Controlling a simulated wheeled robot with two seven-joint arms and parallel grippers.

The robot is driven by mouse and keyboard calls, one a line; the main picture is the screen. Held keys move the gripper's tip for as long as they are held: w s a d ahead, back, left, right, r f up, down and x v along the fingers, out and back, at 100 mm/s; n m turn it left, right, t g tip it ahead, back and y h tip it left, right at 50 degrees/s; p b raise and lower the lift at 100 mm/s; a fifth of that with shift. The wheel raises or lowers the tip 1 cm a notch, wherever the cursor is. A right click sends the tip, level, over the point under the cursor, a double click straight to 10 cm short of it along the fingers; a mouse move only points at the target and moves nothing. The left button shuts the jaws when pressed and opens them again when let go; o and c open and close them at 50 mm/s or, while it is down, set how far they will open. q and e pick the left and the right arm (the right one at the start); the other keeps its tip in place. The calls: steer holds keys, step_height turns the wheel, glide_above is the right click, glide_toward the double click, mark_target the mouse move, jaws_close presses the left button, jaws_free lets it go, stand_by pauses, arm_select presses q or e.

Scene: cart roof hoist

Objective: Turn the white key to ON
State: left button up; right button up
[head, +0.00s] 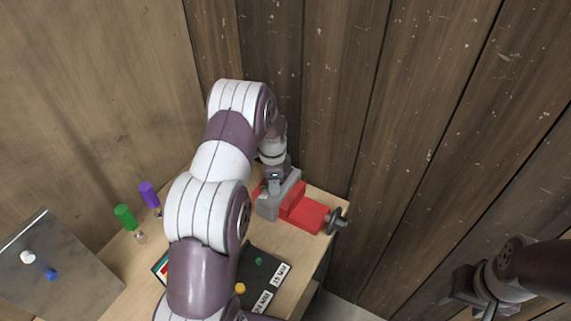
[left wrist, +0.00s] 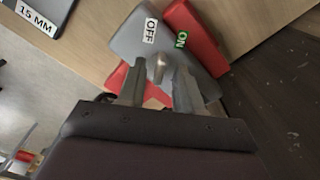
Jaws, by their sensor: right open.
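The white key (left wrist: 157,68) sits on a grey box (left wrist: 130,43) in the left wrist view. It stands close below the OFF label (left wrist: 150,30), with the green ON label (left wrist: 181,40) off to its upper right. Its exact angle is hard to tell. My left gripper (left wrist: 159,72) is open, with one finger on each side of the key and gaps visible. In the head view my left gripper (head: 274,184) is over the grey box (head: 267,207), and the key is hidden there. My right gripper (head: 481,292) is open and empty, far to the right.
A red body (head: 305,212) with a black handwheel (head: 337,220) adjoins the grey box at the table's right edge. Green (head: 125,217) and purple (head: 149,193) handles stand at the left. A black labelled panel (head: 262,268) lies in front. A plank wall is close behind.

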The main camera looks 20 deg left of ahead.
stand_by(0.4)
arm_select(q)
step_height(320, 180, up, 7)
steer(key=p, duration=0.5)
steer(key=shift+r, duration=0.1)
